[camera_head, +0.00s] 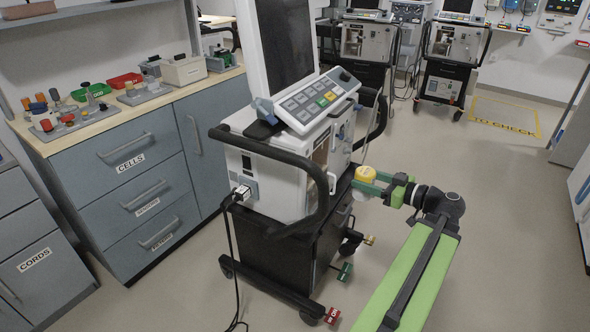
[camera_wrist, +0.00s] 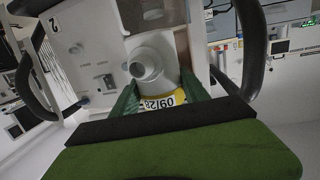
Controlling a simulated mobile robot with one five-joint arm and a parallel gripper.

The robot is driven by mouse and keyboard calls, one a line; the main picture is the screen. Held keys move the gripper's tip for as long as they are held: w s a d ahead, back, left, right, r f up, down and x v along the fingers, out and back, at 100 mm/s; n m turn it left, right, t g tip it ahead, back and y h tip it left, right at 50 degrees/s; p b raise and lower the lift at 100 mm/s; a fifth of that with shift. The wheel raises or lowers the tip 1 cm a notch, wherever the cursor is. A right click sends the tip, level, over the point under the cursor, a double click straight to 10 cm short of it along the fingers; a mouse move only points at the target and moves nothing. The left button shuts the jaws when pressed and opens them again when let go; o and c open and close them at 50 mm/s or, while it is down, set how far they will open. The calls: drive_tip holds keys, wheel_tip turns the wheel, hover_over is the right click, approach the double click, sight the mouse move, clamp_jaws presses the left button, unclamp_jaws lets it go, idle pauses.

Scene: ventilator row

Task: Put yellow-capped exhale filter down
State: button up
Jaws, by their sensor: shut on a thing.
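The yellow-capped exhale filter (camera_head: 365,174) is between the green fingers of my gripper (camera_head: 376,183), at the right side of the ventilator. In the wrist view the filter (camera_wrist: 163,101) shows a yellow band with a dark printed label and lies between the two green fingertips (camera_wrist: 158,101). A pale round port (camera_wrist: 146,64) on the ventilator side shows just beyond it; I cannot tell whether the filter touches it. The ventilator (camera_head: 280,170) is white, with a tilted screen and keypad, on a black wheeled cart.
A counter (camera_head: 110,113) at the left holds trays of coloured parts, above drawers labelled CELLS. More ventilators (camera_head: 458,45) stand at the back, near a yellow floor marking (camera_head: 505,117) reading TO CHECK. A black cord (camera_head: 233,265) hangs to the floor. Floor at the right is clear.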

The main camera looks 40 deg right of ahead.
drive_tip(key=shift+w, duration=0.2)
drive_tip(key=w+a, duration=0.2)
drive_tip(key=w, duration=1.5)
drive_tip(key=shift+w+a+f+b, duration=0.25)
drive_tip(key=shift+w+a+b, duration=0.05)
drive_tip(key=shift+w, duration=0.1)
drive_tip(key=shift+f, duration=0.25)
drive_tip(key=o, duration=1.4)
drive_tip(key=shift+r, duration=0.1)
drive_tip(key=shift+r, duration=0.1)
